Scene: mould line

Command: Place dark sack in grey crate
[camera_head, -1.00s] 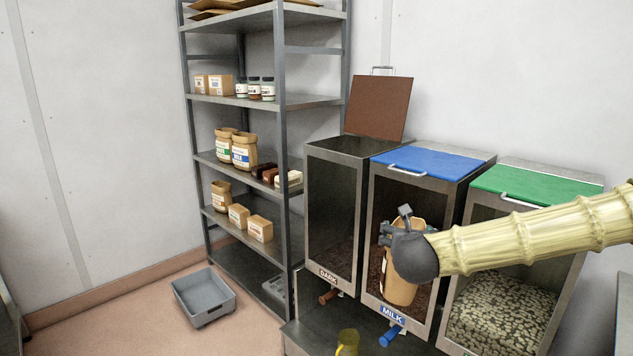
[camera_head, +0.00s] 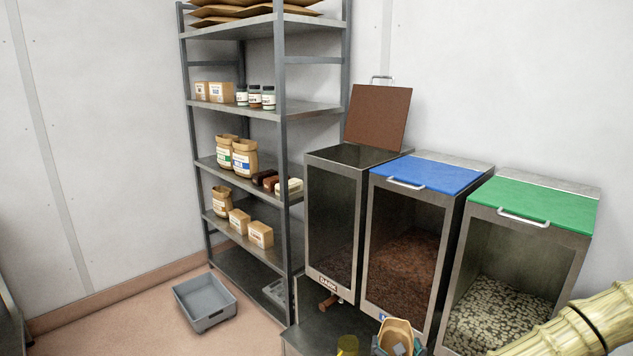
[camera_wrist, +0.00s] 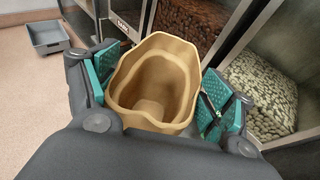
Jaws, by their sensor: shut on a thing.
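A tan, open-topped paper sack (camera_wrist: 150,48) is held upright between the teal pads of my gripper (camera_wrist: 160,90) in the wrist view. The sack looks empty inside, and no label shows on it now. In the head view the sack (camera_head: 396,330) and my gripper (camera_head: 399,346) are at the bottom edge, low in front of the bins and partly cut off. The grey crate (camera_head: 205,322) is on the floor at lower left, empty, well apart from my gripper. The crate also shows at upper left in the wrist view (camera_wrist: 48,51).
The bin labelled DARK (camera_head: 330,225) has its brown lid (camera_head: 377,117) raised. The blue-lidded bin (camera_head: 425,178) and green-lidded bin (camera_head: 535,208) are closed. A shelf rack (camera_head: 283,150) holds sacks, boxes and jars. Floor around the crate is clear.

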